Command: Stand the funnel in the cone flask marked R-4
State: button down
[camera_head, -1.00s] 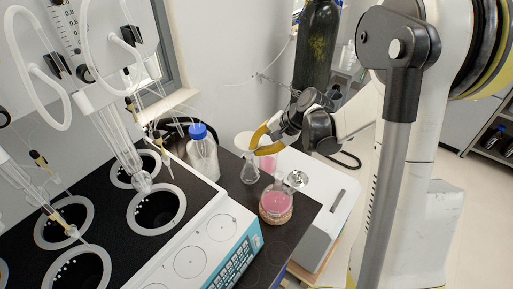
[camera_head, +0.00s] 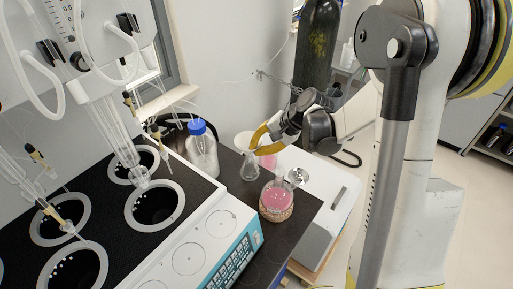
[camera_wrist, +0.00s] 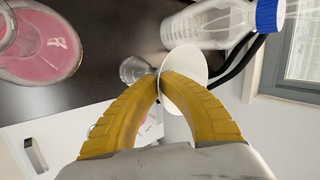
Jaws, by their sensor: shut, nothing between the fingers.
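The white funnel (camera_head: 242,139) shows at the tips of my gripper (camera_head: 254,146) in the head view. In the wrist view its wide white mouth (camera_wrist: 188,62) lies just beyond the yellow fingertips (camera_wrist: 160,82). The fingers are shut, with their tips together beside the funnel. No R-4 mark is readable. The funnel's stem is hidden, so I cannot tell whether it is inside the flask neck.
A round flask with pink liquid (camera_head: 277,203) stands on a ring in front of the cone flask. A blue-capped bottle (camera_head: 203,155) stands to the left, close to the fingers. The distiller (camera_head: 190,225) fills the left. A white box (camera_head: 325,205) is at the right.

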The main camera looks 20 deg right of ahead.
jog(key=c, duration=2.1)
grip_release()
jog(key=shift+c, duration=0.2)
jog(key=o, duration=0.6)
jog(key=shift+r, duration=0.1)
jog(key=v, duration=1.1)
jog(key=shift+s+d+r, duration=0.2)
jog(key=shift+r, duration=0.1)
jog(key=s+a+r+n+t+h, duration=0.1)
jog(key=s+a+r+n+h, duration=0.1)
jog(key=s, duration=0.6)
jog(key=s+a+r+n+t+h, duration=0.1)
jog(key=s+a+r+n+h, duration=0.1)
jog(key=s+a+n+h, duration=0.2)
jog(key=s+a+n, duration=0.1)
jog(key=s+n, duration=0.2)
jog(key=s, duration=0.1)
jog(key=shift+s+a+t, duration=0.25)
jog(key=shift+a+t, duration=0.05)
jog(key=shift+a, duration=0.05)
